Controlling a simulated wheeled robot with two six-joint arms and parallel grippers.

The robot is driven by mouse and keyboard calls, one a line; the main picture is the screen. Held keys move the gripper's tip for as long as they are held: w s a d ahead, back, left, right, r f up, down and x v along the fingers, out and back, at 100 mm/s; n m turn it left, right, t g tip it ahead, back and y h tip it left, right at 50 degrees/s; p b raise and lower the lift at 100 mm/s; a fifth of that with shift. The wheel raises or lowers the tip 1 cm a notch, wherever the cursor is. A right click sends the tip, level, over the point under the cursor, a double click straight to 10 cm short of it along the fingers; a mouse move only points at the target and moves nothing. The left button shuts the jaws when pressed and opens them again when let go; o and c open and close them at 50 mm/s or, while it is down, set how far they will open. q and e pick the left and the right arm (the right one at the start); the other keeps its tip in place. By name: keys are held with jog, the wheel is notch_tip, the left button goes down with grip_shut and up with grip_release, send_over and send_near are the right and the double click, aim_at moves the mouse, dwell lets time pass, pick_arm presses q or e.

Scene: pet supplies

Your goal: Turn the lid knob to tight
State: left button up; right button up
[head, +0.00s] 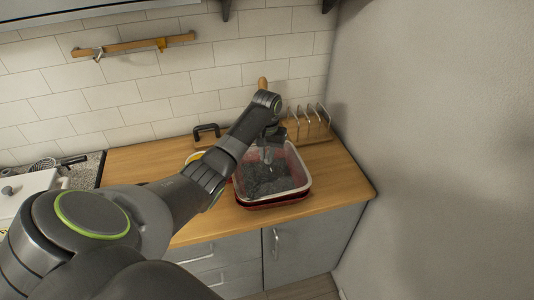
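A white lidded container (35,183) is at the left edge, with a small dark round knob (8,190) on top. I cannot tell for sure that this is the lid knob, nor read its setting. My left arm reaches across the picture. Its gripper (268,158) hangs over a red and white tray (299,168) filled with dark grey grit, far right of the white container. The fingers are small and dark against the grit, so their opening cannot be told. My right gripper is out of view.
The tray stands on a wooden counter (345,178) near the right wall. A wire rack (312,122) stands behind it. A black handle (207,130) and a yellow-rimmed item (194,157), partly hidden by my arm, are to its left. The counter is clear at the right end.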

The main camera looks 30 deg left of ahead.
pick_arm(q)
grip_shut()
